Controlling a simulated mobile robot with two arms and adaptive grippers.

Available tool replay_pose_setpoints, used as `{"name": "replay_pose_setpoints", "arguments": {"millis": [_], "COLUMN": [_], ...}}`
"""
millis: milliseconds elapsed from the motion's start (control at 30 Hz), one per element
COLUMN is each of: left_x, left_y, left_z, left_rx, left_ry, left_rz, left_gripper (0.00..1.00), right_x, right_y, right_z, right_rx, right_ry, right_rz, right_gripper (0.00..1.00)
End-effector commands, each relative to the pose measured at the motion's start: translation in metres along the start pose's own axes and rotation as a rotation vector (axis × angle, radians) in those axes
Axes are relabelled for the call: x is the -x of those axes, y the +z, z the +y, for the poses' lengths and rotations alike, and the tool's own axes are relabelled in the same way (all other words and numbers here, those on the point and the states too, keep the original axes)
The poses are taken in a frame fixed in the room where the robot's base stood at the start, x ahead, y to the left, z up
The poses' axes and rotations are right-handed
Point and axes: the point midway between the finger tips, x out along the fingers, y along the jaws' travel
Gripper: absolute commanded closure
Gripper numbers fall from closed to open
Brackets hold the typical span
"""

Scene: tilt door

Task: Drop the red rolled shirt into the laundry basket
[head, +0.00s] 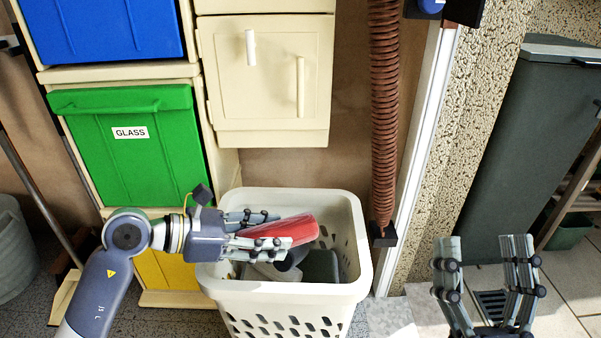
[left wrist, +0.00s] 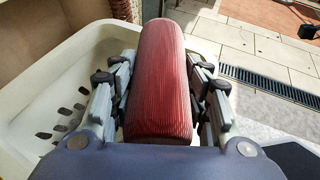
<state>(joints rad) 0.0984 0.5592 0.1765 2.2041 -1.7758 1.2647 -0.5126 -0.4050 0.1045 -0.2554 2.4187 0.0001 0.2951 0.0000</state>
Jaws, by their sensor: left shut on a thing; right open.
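The red rolled shirt (head: 300,229) is a ribbed red roll held between the fingers of my left gripper (head: 268,232). It also fills the middle of the left wrist view (left wrist: 160,80), with the fingers closed on both sides. The white laundry basket (head: 290,291) stands on the floor, and the shirt is over its opening. Dark and grey items lie inside the basket, partly hidden by my gripper. My right gripper (head: 484,280) is open and empty at the lower right, apart from the basket.
A green GLASS bin (head: 130,165) and a blue bin (head: 110,28) are at the left. A cream cabinet (head: 270,75) hangs behind the basket. A brown coiled spring (head: 384,120) hangs beside a white door frame (head: 425,150). A dark grey bin (head: 525,140) stands at the right.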

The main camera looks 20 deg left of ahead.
Motion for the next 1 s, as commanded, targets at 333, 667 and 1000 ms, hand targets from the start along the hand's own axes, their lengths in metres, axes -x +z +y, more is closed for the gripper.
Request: {"name": "replay_pose_setpoints", "arguments": {"millis": [333, 667, 1000], "left_x": [-0.040, -0.078, -0.099], "left_y": [0.034, 0.047, 0.047], "left_z": [0.048, 0.090, 0.117], "left_rx": [0.015, 0.037, 0.052], "left_ry": [0.040, 0.090, 0.125], "left_rz": [0.001, 0.002, 0.000], "left_gripper": [0.82, 0.82, 0.82], "right_x": [0.037, 0.152, 0.245], "right_y": [0.107, 0.153, 0.137], "right_z": [0.017, 0.033, 0.039], "right_rx": [0.024, 0.030, 0.022], "right_ry": [0.034, 0.080, 0.116], "right_rz": [-0.684, -1.328, -1.752], "right_gripper": [0.33, 0.33, 0.33]}}
